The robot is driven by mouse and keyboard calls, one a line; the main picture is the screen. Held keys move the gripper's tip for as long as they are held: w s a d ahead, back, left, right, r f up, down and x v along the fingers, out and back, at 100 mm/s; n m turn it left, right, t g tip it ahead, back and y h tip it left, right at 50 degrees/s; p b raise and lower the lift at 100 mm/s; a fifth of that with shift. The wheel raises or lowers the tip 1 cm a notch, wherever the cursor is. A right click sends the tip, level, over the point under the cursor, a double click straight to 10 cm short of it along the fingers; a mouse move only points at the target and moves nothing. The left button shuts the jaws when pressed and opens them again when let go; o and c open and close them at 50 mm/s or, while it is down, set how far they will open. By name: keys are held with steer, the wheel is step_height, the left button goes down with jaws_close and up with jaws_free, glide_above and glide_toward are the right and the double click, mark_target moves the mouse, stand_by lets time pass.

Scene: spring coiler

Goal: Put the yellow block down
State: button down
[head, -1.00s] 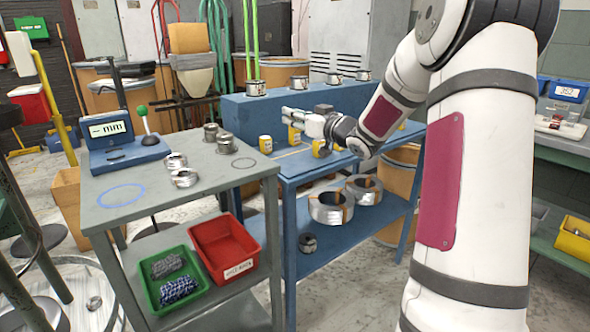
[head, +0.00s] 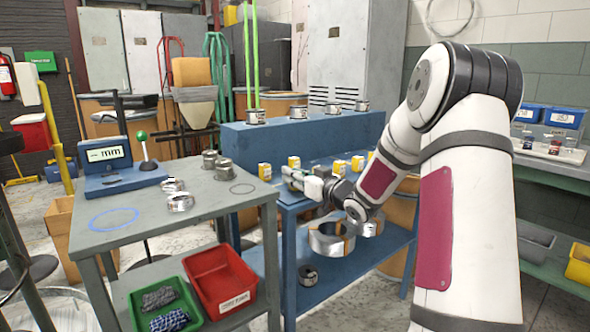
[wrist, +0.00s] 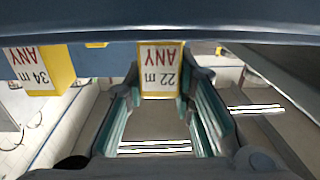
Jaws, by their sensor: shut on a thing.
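My gripper (wrist: 160,110) is shut on a yellow block (wrist: 160,72) with a white label reading "22 m ANY", upside down in the wrist view. The teal finger pads lie on either side of it. In the head view my gripper (head: 287,176) is low over the front of the blue bench (head: 290,196), and I cannot make out the held block there. The wrist view shows the block's lower end close to a blue surface; I cannot tell whether they touch.
A block labelled "34 m ANY" (wrist: 38,68) stands beside the held one. Several yellow blocks, one at the bench's left (head: 265,172) and one further back (head: 294,163), stand around my gripper. A grey table (head: 140,205) with metal coils is at left.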

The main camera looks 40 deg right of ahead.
steer(key=shift+f, duration=0.1)
steer(key=shift+f, duration=0.15)
steer(key=c, duration=1.3)
jaws_free()
steer(key=shift+c, duration=0.2)
steer(key=s+p, duration=0.3)
steer(key=s, duration=1)
steer(key=shift+s+d, duration=0.4)
steer(key=shift+d, duration=0.05)
